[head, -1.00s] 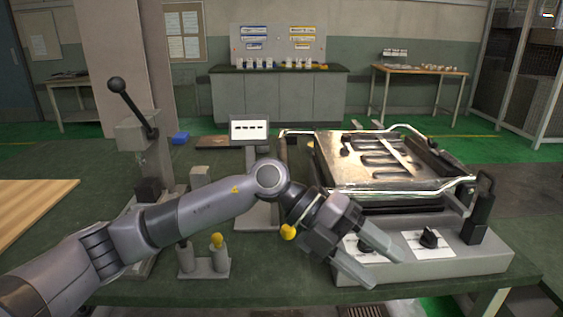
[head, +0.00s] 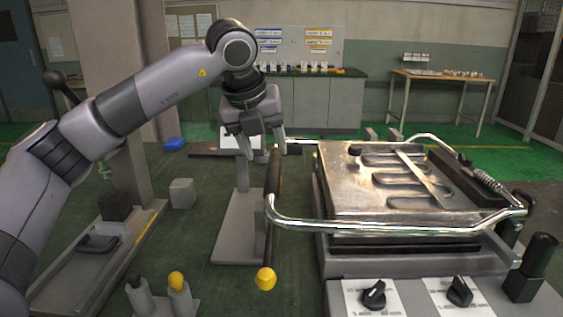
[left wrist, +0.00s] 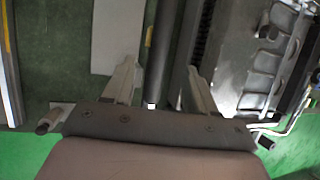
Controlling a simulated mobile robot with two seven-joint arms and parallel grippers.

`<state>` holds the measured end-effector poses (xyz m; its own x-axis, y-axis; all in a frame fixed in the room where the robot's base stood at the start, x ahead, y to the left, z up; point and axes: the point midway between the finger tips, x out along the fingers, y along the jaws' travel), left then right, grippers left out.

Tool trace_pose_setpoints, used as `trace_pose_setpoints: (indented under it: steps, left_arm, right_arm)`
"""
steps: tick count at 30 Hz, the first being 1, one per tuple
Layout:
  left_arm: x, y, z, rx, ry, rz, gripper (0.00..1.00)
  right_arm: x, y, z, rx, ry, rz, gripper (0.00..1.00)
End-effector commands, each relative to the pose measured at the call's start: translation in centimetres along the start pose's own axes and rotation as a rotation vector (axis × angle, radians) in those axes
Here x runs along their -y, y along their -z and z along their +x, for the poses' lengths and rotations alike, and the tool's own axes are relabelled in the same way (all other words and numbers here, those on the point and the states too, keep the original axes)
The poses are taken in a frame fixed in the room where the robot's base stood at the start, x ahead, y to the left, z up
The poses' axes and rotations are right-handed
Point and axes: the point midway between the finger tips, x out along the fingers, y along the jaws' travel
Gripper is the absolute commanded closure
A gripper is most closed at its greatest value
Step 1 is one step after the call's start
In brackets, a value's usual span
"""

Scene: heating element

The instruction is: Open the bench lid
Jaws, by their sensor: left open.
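The bench lid (head: 345,198) is a flat, worn metal plate lying level on the bench unit at the right of the head view. A chrome frame (head: 385,227) runs around it, with a dark grip bar (head: 272,190) along its left side. My left gripper (head: 264,154) is open and points down at the far end of this bar. In the left wrist view the dark bar (left wrist: 160,40) runs between the open fingers (left wrist: 160,68), apart from both. I cannot tell whether the fingertips reach its level. My right gripper is not in view.
A yellow knob (head: 265,279) is near the bar's near end. A stand with a lever (head: 62,88) is at the left.

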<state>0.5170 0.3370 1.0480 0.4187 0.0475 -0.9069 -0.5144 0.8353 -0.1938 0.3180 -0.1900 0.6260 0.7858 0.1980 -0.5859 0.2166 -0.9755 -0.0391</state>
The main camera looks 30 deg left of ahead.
Motion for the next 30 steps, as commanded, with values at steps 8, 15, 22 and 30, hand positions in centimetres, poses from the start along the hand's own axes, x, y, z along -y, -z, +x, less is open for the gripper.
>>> trace_pose_setpoints:
  steps: [8,15,22,30]
  left_arm:
    - [-0.1,0.1,3.7,-0.003,-0.004,-0.001,0.43]
    - [-0.1,0.1,6.5,-0.003,-0.001,-0.001,0.43]
    - [0.0,0.0,7.1,-0.002,0.001,0.0,0.43]
    - [0.0,0.0,7.0,-0.002,0.001,0.0,0.95]
  right_arm:
    - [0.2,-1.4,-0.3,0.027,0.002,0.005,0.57]
    - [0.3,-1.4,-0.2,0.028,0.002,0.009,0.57]
    - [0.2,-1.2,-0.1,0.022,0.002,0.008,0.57]
    - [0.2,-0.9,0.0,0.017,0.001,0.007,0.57]
